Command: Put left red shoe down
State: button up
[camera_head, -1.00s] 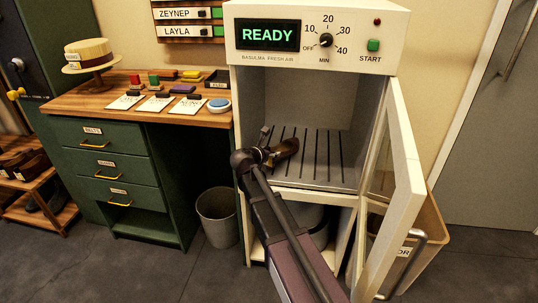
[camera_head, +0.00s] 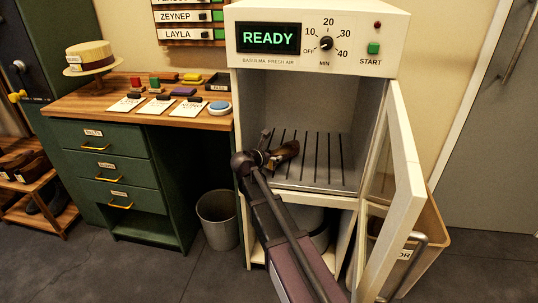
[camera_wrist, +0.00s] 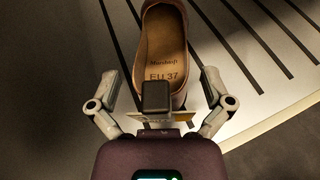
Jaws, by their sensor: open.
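A brown-looking shoe (camera_head: 286,151) rests on the slatted floor (camera_head: 318,172) of the open cabinet, near its left front side. In the wrist view the shoe (camera_wrist: 164,50) points away from me, and its insole reads "EU 37". I cannot tell from its colour whether it is the red shoe. My gripper (camera_wrist: 157,82) is open, with one finger on each side of the heel and apart from it. In the head view my gripper (camera_head: 264,156) reaches in at the cabinet's front edge.
The cabinet's glass door (camera_head: 398,185) stands open on the right. Its display (camera_head: 268,38) reads "READY". A green desk (camera_head: 115,165) with a straw hat (camera_head: 91,55) stands on the left, and a grey bin (camera_head: 217,219) beside it. The slatted floor right of the shoe is clear.

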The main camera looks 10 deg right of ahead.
jog(key=p+v, duration=0.4)
jog(key=v, duration=0.8)
jog(key=shift+r, duration=0.1)
dwell(0.4)
